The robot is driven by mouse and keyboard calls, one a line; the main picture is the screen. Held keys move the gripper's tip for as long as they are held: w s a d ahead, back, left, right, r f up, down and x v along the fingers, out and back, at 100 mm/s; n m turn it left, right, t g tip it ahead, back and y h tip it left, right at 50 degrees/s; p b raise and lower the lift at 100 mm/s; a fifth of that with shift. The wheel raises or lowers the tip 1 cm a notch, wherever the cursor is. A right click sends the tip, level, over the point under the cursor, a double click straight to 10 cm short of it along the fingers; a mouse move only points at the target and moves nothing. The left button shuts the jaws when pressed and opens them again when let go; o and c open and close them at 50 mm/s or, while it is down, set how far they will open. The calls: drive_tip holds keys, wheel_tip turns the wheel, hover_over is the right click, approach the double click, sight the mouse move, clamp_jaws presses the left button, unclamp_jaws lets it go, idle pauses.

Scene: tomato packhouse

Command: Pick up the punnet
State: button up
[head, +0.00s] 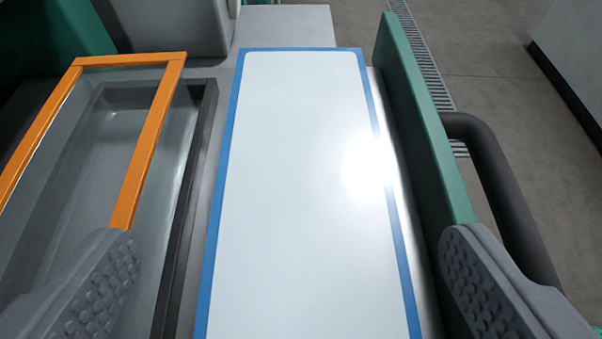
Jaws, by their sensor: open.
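No punnet shows in the head view. My gripper (288,262) is open, with its two grey, studded fingers far apart at the lower left and lower right. Nothing is between the fingers. Below and ahead of them lies a bare white panel with a blue border (290,150), with a bright glare on its right side.
A grey basin (120,125) with an orange frame (155,135) lies on the left. A green side board (420,120) and a dark curved pipe (500,185) stand on the right. Beyond are a floor grating (425,55) and grey floor (510,110).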

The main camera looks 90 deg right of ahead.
sight(301, 184)
drive_tip(key=x, duration=0.4)
drive_tip(key=shift+s+d+f, duration=0.15)
drive_tip(key=shift+s+d, duration=0.05)
drive_tip(key=shift+d, duration=0.1)
drive_tip(key=shift+c, duration=0.3)
drive_tip(key=c, duration=1)
